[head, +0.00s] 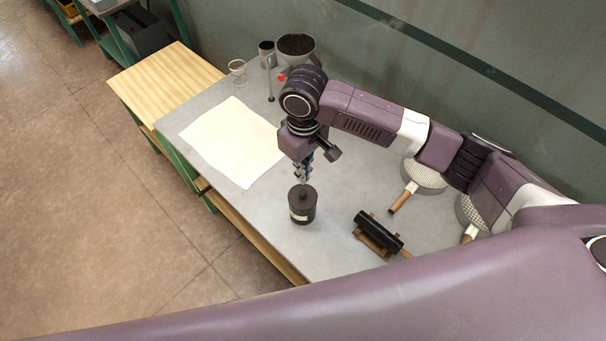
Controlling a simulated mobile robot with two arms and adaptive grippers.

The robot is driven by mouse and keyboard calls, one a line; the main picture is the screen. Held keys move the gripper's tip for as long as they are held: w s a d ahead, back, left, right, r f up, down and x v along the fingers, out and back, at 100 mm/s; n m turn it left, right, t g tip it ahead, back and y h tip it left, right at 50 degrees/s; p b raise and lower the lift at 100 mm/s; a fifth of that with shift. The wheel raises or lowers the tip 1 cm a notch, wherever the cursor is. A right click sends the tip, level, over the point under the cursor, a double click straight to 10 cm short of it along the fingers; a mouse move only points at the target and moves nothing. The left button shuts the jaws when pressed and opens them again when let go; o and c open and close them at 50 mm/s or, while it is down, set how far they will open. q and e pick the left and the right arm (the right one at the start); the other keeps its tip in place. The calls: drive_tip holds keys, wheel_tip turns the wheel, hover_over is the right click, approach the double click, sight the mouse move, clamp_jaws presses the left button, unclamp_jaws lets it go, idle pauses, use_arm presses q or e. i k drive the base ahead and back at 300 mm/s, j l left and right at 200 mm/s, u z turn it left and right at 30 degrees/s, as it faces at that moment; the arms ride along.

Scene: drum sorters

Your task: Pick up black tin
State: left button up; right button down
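The black tin (302,208) is a dark cylinder with a narrower neck on top and a pale label low on its side. It stands upright on the grey table near the front edge, in the middle of the head view. My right gripper (303,179) points down directly above the tin, its fingertips at or just over the neck. I cannot tell whether the fingers touch it or how far they are apart. My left gripper is not in view.
A cream sheet (232,140) lies left of the tin. A black roller on a wooden stand (378,236) and round sieves with wooden handles (424,176) lie to the right. A bowl of dark material (296,48), a dark cup (267,54) and a clear glass (238,72) stand at the back.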

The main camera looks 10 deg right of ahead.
sight(302, 218)
drive_tip(key=k+j, duration=0.15)
drive_tip(key=j, duration=0.2)
drive_tip(key=k+j, duration=0.15)
drive_tip(key=j, duration=0.2)
drive_tip(key=k+j, duration=0.15)
drive_tip(key=j, duration=0.2)
